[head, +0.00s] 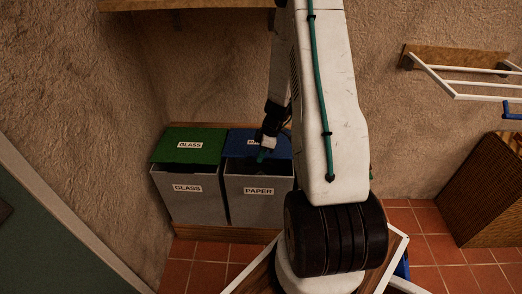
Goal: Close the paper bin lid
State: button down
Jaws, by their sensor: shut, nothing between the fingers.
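The grey paper bin (258,205), labelled PAPER, stands against the back wall, left of my arm. Its blue lid (237,146) is raised at least partly, with a dark opening between it and the bin's front rim. My gripper (263,156), with teal fingers, is shut and empty at the right part of this lid and opening. It hides part of the lid and its label. I cannot tell whether the fingers touch the lid.
A grey glass bin (187,207) with a green lid (189,147) stands close beside the paper bin on the left. A white rack (470,84) and a wicker hamper (486,190) are at the right. Some tiled floor (205,273) shows clear in front of the bins.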

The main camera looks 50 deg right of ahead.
aim_at(262, 163)
jog(key=f, duration=0.3)
jog(key=s+a+f, duration=0.1)
jog(key=f, duration=0.1)
jog(key=shift+r, duration=0.1)
jog(key=shift+w, duration=0.1)
jog(key=shift+r, duration=0.3)
jog(key=r, duration=0.2)
jog(key=d+r, duration=0.1)
jog(key=r, duration=0.1)
jog(key=shift+w+r, duration=0.2)
jog(key=shift+r, duration=0.05)
notch_tip(262, 163, up, 8)
jog(key=s+d, duration=0.1)
jog(key=s, duration=0.1)
jog(key=shift+s+r, duration=0.2)
jog(key=shift+s, duration=0.1)
